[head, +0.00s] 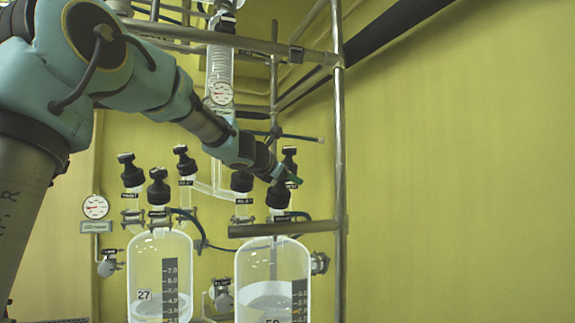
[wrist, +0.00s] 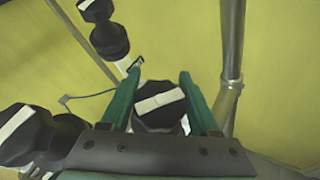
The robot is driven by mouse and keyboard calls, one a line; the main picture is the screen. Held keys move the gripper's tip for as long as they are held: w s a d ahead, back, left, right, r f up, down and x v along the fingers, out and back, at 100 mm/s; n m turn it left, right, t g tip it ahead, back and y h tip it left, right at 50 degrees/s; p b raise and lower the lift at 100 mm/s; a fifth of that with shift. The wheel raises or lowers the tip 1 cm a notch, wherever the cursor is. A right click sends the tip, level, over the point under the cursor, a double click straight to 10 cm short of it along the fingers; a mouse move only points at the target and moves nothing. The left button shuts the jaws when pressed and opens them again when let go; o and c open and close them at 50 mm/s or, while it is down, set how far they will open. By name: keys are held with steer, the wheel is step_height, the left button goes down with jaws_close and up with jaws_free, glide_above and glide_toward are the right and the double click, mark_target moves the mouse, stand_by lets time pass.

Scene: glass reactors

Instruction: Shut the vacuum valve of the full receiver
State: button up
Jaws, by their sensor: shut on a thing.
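Two clear glass receivers stand side by side in the head view: the left receiver (head: 143,262), marked 27, and the right receiver (head: 253,262), whose number is partly cut off. Both hold some liquid, and their lower parts are out of frame. Black valve knobs stand above them. My gripper (head: 290,180) is above the right receiver. In the wrist view, the green fingers of my gripper (wrist: 160,95) are shut on a black valve knob (wrist: 158,118) with a white bar, which lies slightly tilted. The tag of this valve is too small to read.
Another black knob (wrist: 25,130) is close left of the fingers in the wrist view, and one (wrist: 105,35) stands farther up. A metal post (head: 339,150) and a horizontal rail (head: 285,228) are close to the right receiver. The wall area at right is clear.

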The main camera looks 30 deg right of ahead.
steer(key=m+g+p, duration=0.1)
steer(key=p, duration=0.1)
steer(key=m+g+p, duration=0.1)
steer(key=p, duration=0.1)
steer(key=m+g+p, duration=0.1)
steer(key=p, duration=0.1)
steer(key=shift+s+d+r, duration=0.1)
steer(key=shift+s+r, duration=0.1)
steer(key=shift+s, duration=0.05)
steer(key=m+g+y+p, duration=0.1)
steer(key=m+g+y, duration=0.1)
steer(key=m+g, duration=0.1)
steer(key=s+f+m+g+y+p, duration=0.1)
steer(key=m+g+y, duration=0.1)
steer(key=m+g, duration=0.1)
steer(key=s+a+f+m+g+y+p, duration=0.1)
steer(key=m+g+y, duration=0.1)
steer(key=m+g, duration=0.2)
steer(key=shift+s+f+m, duration=0.15)
steer(key=shift+m, duration=0.55)
steer(key=shift+y, duration=0.4)
steer(key=o, duration=1.4)
steer(key=shift+a, duration=0.1)
